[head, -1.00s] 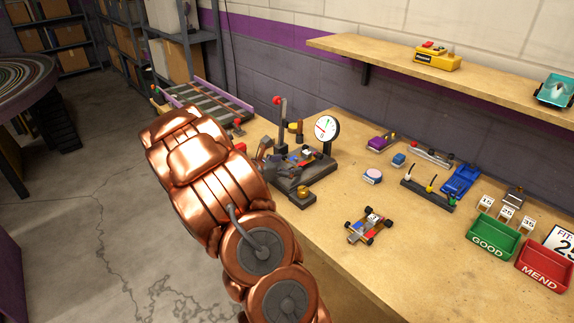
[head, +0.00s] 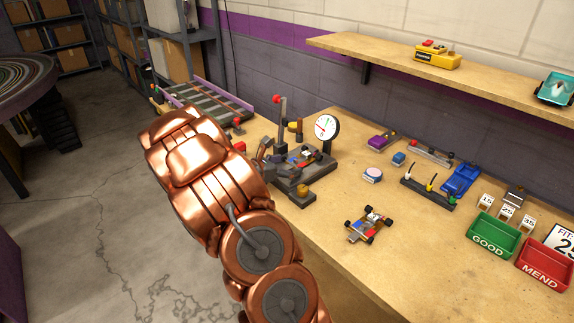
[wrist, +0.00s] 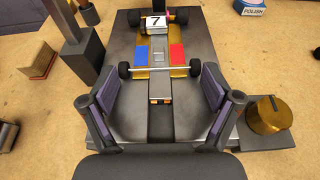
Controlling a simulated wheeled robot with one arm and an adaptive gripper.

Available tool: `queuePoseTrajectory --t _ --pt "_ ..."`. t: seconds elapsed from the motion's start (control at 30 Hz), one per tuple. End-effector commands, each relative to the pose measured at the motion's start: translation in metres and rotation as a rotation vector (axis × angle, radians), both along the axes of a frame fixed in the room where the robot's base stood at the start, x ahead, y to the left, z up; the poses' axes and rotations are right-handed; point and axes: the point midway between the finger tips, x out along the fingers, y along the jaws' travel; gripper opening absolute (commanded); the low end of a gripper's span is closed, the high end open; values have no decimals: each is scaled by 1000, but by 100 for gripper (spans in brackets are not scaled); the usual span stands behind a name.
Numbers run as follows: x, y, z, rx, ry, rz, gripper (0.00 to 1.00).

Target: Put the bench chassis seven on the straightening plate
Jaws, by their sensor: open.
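Chassis seven (wrist: 157,70), with a white number 7 tag, red and blue panels and black wheels, rests on the dark straightening plate (wrist: 118,37) in the wrist view. In the head view the chassis (head: 304,156) sits on the plate (head: 323,172) beside the round gauge, partly hidden by my gripper. My gripper (wrist: 158,88) is open. Its two fingers stand apart on either side of the chassis's near end, with a gap to it visible on both sides. In the head view my gripper (head: 272,160) is at the plate's left side.
A lever post (head: 282,120) and a gauge (head: 327,127) stand by the plate. A brass knob (wrist: 268,115) is at its right. Another chassis (head: 369,223) lies on the open bench. Green (head: 490,243) and red (head: 540,270) trays are farther right.

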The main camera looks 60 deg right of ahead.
Motion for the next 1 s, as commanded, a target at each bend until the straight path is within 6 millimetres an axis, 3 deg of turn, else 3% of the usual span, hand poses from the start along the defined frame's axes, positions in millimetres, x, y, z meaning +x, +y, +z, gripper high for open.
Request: queuePoseTrajectory --t 0.07,0.7,1.0 --pt "-1 2 6 10 -4 -4 100" --pt "27 94 40 -2 -3 2 100" --pt "31 110 45 -2 0 0 100"
